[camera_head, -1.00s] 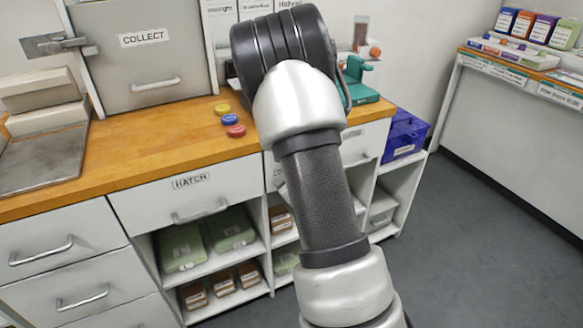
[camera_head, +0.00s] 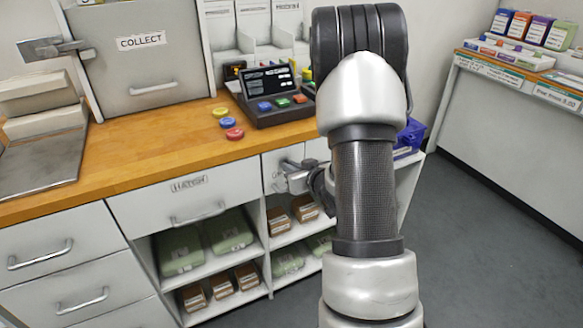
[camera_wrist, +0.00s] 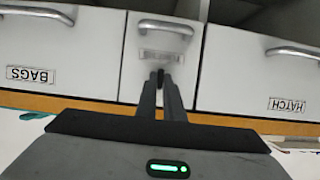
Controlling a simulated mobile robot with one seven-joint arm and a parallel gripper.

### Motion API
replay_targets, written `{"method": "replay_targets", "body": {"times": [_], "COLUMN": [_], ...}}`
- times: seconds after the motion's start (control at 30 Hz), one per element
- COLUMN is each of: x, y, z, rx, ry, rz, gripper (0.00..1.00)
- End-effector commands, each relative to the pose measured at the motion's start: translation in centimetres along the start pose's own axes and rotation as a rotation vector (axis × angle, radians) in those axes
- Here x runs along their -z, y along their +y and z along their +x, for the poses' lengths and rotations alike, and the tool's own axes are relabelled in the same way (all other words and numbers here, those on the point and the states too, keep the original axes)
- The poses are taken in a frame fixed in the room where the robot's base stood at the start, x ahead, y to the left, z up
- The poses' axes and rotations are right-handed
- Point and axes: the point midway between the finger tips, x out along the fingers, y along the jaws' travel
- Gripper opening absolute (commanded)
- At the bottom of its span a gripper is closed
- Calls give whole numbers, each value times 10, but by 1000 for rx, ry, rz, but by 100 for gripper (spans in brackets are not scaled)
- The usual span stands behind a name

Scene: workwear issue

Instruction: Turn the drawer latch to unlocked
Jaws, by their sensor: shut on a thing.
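The narrow middle drawer (camera_wrist: 149,88) is closed, between the drawers labelled BAGS (camera_wrist: 85,55) and HATCH (camera_wrist: 250,70), in the upside-down wrist view. Its own label (camera_wrist: 162,56) is too blurred to read. My gripper (camera_wrist: 160,80) is shut on a small dark piece at that drawer's front, which looks like the drawer latch (camera_wrist: 160,74). The fingers hide most of the latch, and I cannot tell which way it is turned. In the head view my gripper (camera_head: 290,178) is at the narrow drawer front (camera_head: 273,166), under the counter edge.
The wooden counter (camera_head: 150,150) holds yellow, blue and red buttons and a black console (camera_head: 275,95) with a screen. Open shelves with green packs (camera_head: 180,252) and brown boxes (camera_head: 225,283) lie below. A blue bin (camera_head: 408,138) stands behind my arm.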

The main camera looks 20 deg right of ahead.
Motion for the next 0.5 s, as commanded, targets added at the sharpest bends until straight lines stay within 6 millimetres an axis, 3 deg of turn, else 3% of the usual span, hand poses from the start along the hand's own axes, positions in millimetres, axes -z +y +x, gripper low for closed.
{"method": "replay_targets", "body": {"times": [0.33, 0.4, 0.47, 0.5], "x": [0, 0, 0, 0], "y": [0, 0, 0, 0], "z": [0, 0, 0, 0], "rx": [1, 1, 1, 1], "ry": [1, 1, 1, 1], "rz": [5, 4, 4, 4], "gripper": [0, 16, 26, 27]}}
